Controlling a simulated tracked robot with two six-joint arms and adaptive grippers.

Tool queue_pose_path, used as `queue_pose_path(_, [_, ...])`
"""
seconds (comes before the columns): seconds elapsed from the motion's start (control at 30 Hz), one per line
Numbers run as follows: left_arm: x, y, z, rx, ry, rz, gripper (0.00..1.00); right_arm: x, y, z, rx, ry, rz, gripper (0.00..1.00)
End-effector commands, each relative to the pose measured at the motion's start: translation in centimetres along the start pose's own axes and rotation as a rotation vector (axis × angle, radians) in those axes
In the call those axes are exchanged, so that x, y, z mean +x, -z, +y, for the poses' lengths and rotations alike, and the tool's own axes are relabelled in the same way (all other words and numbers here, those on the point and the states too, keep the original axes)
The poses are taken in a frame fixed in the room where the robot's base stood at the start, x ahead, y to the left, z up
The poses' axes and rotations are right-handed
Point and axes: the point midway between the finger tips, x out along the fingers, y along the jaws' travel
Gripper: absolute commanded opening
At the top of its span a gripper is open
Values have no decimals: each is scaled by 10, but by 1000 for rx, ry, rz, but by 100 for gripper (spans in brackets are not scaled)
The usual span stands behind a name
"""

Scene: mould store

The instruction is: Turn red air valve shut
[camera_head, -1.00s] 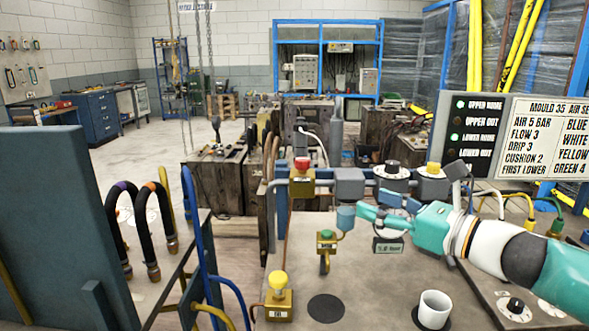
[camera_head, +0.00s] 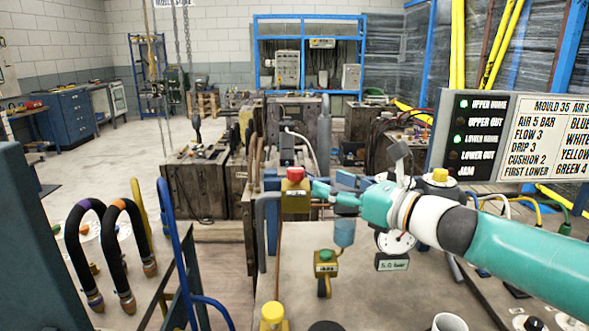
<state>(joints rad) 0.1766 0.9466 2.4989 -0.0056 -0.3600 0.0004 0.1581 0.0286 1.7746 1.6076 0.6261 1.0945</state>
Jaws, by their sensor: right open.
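The red air valve is a yellow block with a red knob (camera_head: 295,174) on top, on the pipework at the far edge of the grey bench, in the middle of the head view. My right gripper (camera_head: 320,194) reaches in from the right, with its teal fingers close to the right side of the valve's yellow block (camera_head: 295,197). It is open and holds nothing that I can see. I cannot tell whether a fingertip touches the valve. My left gripper is out of view.
A green-knobbed valve (camera_head: 326,262) and a yellow-knobbed valve (camera_head: 273,318) stand nearer. Curved black hoses (camera_head: 88,255) stand at left. A white cup (camera_head: 450,323) is at the front.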

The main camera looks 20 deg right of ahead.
Motion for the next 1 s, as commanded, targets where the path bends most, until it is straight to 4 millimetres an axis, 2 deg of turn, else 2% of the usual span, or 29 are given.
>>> queue_pose_path(0.03, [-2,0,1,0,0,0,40,13,-1,2,1,-5,0,60])
queue_pose_path(0.2, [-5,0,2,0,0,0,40,51,0,3,1,-6,1,60])
queue_pose_path(0.43, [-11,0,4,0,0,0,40,88,-1,2,1,-4,0,60])
queue_pose_path(0.6, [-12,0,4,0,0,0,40,100,0,2,0,-2,0,60])
queue_pose_path(0.93, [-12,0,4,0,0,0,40,103,0,2,0,-3,0,60])
queue_pose_path(1.0, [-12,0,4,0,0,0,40,103,0,2,0,-3,0,49])
